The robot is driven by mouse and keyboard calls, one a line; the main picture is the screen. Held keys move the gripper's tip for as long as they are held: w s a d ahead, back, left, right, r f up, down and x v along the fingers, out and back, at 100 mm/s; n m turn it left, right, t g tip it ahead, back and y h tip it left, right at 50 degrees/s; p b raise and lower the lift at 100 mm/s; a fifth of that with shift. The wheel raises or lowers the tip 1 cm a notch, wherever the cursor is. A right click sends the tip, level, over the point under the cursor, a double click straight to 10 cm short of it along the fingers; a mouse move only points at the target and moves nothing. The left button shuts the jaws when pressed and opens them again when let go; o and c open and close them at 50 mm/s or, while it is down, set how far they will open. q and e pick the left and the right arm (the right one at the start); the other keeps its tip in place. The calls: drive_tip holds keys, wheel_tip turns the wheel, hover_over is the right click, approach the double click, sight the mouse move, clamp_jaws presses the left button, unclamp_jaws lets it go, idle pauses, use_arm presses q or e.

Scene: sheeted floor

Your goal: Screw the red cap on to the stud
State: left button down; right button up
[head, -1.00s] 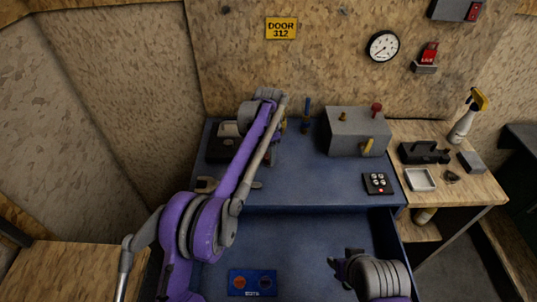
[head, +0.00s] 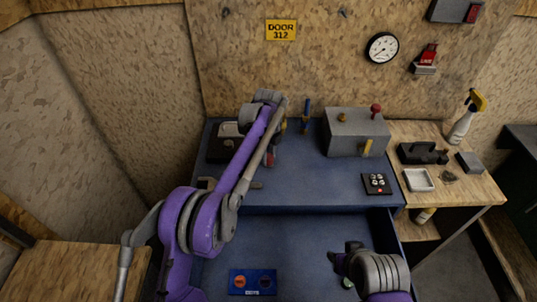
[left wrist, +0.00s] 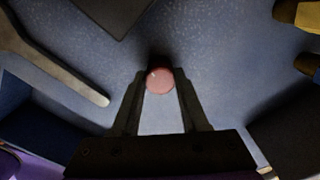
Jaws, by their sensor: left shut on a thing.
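The red cap (left wrist: 160,80) is between the fingertips of my left gripper (left wrist: 160,92) in the left wrist view, its round pinkish-red face showing. My left gripper is shut on it above the blue surface. In the head view the red cap (head: 270,159) shows as a small red spot beside my purple left arm, which hides most of the hand. I cannot pick out the stud for certain.
A grey box (head: 345,143) with a brass knob, red knob and yellow lever stands at the back right of the blue bench (head: 315,185). A blue post (head: 306,117) stands behind. A wrench-like tool (left wrist: 50,65) and a button pad (head: 377,184) lie on the bench.

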use_arm(q)
drive_tip(key=m, duration=0.5)
drive_tip(key=shift+r, duration=0.1)
drive_tip(key=shift+c, duration=1.7)
unclamp_jaws()
drive_tip(key=shift+c, duration=0.8)
